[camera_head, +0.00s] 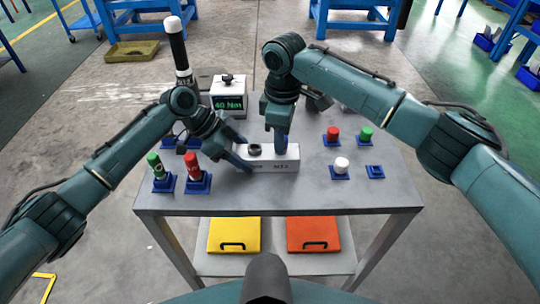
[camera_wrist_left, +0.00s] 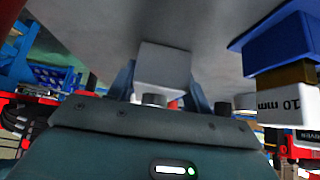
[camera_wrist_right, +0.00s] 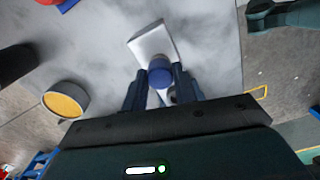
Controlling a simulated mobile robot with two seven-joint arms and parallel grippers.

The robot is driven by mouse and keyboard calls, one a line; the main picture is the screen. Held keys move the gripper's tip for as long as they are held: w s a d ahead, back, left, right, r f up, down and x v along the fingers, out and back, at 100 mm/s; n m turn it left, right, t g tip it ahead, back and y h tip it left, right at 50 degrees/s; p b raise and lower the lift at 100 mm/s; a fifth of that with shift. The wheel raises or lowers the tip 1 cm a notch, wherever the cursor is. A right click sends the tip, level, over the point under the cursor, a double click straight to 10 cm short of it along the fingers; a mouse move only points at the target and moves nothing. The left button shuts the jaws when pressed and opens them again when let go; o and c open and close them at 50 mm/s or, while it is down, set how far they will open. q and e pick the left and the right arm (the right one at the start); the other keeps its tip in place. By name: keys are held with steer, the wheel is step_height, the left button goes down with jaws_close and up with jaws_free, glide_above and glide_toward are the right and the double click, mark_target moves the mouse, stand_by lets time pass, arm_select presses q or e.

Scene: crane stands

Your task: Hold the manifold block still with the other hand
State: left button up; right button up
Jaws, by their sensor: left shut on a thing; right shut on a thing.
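The manifold block (camera_head: 287,165) is a pale grey block with dark lettering on its front, on the middle of the grey table. A dark ring shows on its top near the left end. My left gripper (camera_head: 243,158) is shut on the block's left end; in the left wrist view the block (camera_wrist_left: 163,68) sits between the fingers. My right gripper (camera_head: 281,147) points down over the block's right part. In the right wrist view it is shut on a blue round piece (camera_wrist_right: 160,74), with the pale block (camera_wrist_right: 152,42) just beyond. Whether this piece touches the block is hidden.
Green-topped (camera_head: 155,165) and red-topped (camera_head: 192,170) tools stand in blue holders at left. Red (camera_head: 333,133), green (camera_head: 366,133) and white (camera_head: 341,164) pieces stand at right beside an empty blue holder (camera_head: 375,172). A 40 Nm display box (camera_head: 228,95) and tall black-handled tool (camera_head: 179,48) stand behind.

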steer(key=shift+r+n, duration=0.1)
steer(key=shift+n, duration=0.4)
steer(key=n, duration=0.4)
steer(key=shift+n, duration=0.6)
steer(key=n, duration=0.4)
steer(key=shift+n, duration=0.5)
